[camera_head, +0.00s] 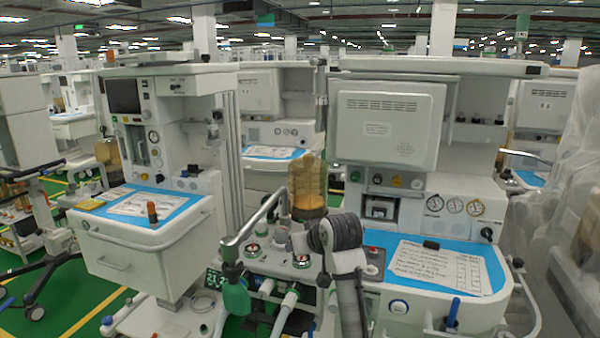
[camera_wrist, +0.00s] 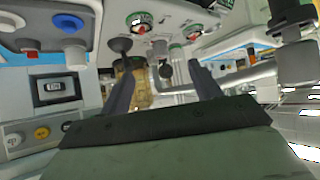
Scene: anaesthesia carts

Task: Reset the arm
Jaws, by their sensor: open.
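My gripper (camera_wrist: 160,76) shows in the wrist view, its two dark fingers spread apart with nothing held between them. Past the fingertips is part of an anaesthesia machine, seen upside down, with a silver pipe (camera_wrist: 235,79) and an amber canister (camera_wrist: 137,88) partly hidden behind the left finger. I cannot tell whether the fingers touch anything. In the head view the fingers cannot be made out. A dark ribbed cylinder with a grey link (camera_head: 347,262) stands at the lower middle, in front of the right machine.
The right anaesthesia machine (camera_head: 386,125) is close, with a blue worktop and a paper sheet (camera_head: 437,269). Another cart (camera_head: 146,240) stands left, with an orange-brown bottle (camera_head: 152,212) on its top. Translucent sheeting (camera_head: 570,200) covers equipment at right. Green floor (camera_head: 75,290) shows at lower left.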

